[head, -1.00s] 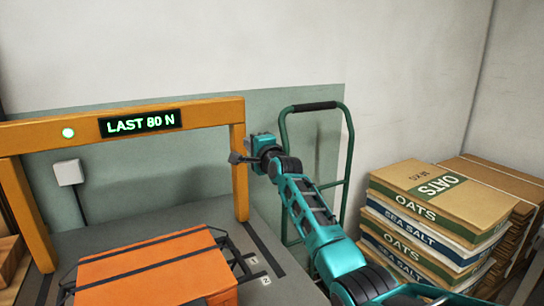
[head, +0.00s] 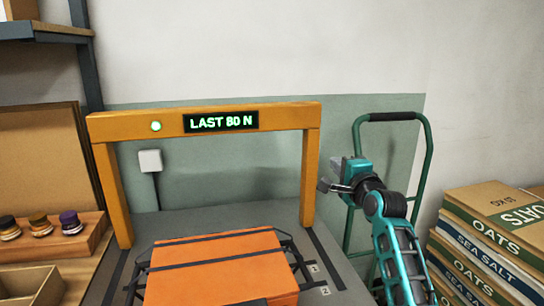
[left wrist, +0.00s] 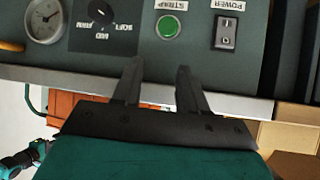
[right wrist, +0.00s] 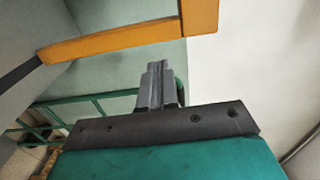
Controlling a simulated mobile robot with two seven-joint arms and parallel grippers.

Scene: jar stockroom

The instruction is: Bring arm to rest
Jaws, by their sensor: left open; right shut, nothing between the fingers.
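My right arm is teal and comes up from the lower right in the head view. Its gripper (head: 328,187) is shut and empty, held in the air just right of the orange frame's right post. In the right wrist view the fingers (right wrist: 155,88) are together, with nothing between them. My left gripper is out of the head view. In the left wrist view its two fingers (left wrist: 158,82) stand apart and empty, in front of a grey control panel (left wrist: 135,45) with a gauge, a dial, a green button and a power switch.
An orange frame (head: 118,200) with a display reading "LAST 80 N" stands over an orange strapped box (head: 215,265). A green hand truck (head: 427,165) leans at the wall. Stacked oats and sea salt sacks (head: 490,235) are at right. Small jars (head: 40,225) sit on a rack at left.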

